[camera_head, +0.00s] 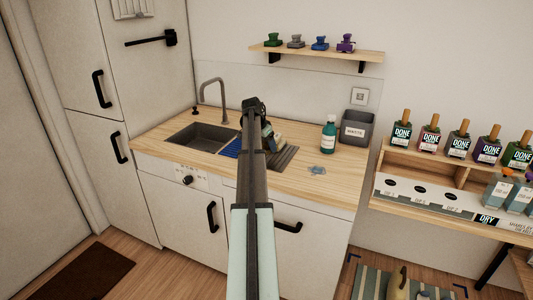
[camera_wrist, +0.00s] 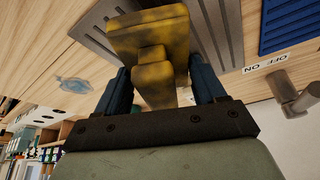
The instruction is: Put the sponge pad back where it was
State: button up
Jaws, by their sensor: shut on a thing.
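The sponge pad (camera_wrist: 150,32) is a yellow block with a raised grip on its back. My gripper (camera_wrist: 164,88) is shut on that grip, a blue finger on each side. In the head view my arm hides most of the gripper, and a pale part of the pad (camera_head: 279,139) shows just right of it. The pad is over the grey ribbed drainboard (camera_head: 285,158), which also shows behind it in the wrist view (camera_wrist: 105,45). I cannot tell whether the pad touches it.
The dark sink (camera_head: 203,138) and tap (camera_head: 213,95) are to the left. A teal bottle (camera_head: 328,136) and a grey bin (camera_head: 357,129) stand at the back right. A small clear item (camera_head: 317,170) lies on the wooden counter (camera_head: 310,187). The counter's front right is mostly free.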

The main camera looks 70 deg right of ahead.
aim_at(267, 151)
jog(key=shift+f, duration=2)
jog(key=shift+f, duration=0.1)
jog(key=o, duration=1)
jog(key=v, duration=1.2)
